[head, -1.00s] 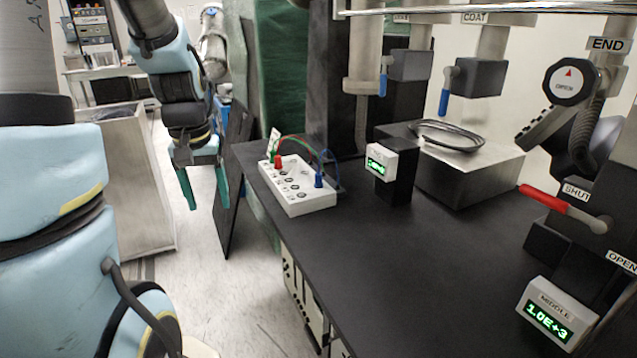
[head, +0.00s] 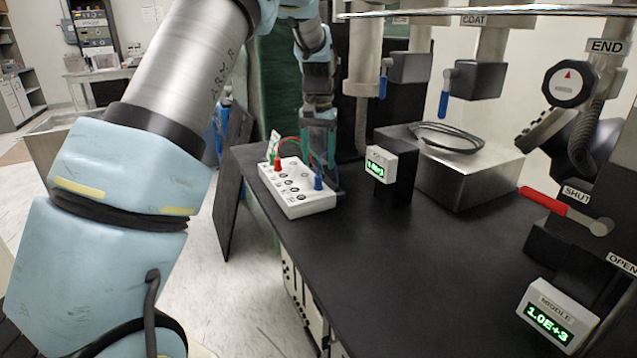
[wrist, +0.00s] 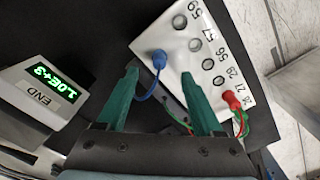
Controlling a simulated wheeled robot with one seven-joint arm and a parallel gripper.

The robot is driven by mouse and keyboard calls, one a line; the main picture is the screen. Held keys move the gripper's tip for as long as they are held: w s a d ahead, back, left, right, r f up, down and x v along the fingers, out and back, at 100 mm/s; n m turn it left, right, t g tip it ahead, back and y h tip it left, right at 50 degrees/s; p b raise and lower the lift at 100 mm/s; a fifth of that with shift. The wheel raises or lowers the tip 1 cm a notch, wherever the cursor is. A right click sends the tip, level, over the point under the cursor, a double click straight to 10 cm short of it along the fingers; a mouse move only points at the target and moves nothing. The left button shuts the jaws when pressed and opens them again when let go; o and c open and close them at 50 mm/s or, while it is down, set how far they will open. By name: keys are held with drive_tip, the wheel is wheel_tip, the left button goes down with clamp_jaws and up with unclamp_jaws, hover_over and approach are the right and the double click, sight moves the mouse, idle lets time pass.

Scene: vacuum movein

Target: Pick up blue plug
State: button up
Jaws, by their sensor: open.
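The blue plug (head: 318,184) stands upright in the right part of the white socket box (head: 311,205) on the black bench. It also shows in the wrist view (wrist: 159,60), with a blue cable running from it back toward my gripper. My gripper (head: 319,120) has green fingers and is open, behind and above the box. In the wrist view the fingers (wrist: 164,72) point toward the box, with the blue plug between them, nearer the left finger. Nothing is held. A red plug (head: 278,163) sits at the box's left side, with red and green cables.
A small END display (wrist: 50,92) is left of my gripper in the wrist view. In the head view a display on a black post (head: 381,165) stands right of the box. A metal block (head: 468,175) bears a coiled black cable.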

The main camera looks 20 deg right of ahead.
sight(318, 176)
drive_tip(key=shift+s+f+p, duration=0.1)
drive_tip(key=shift+f+p, duration=0.95)
drive_tip(key=shift+f, duration=2.05)
clamp_jaws()
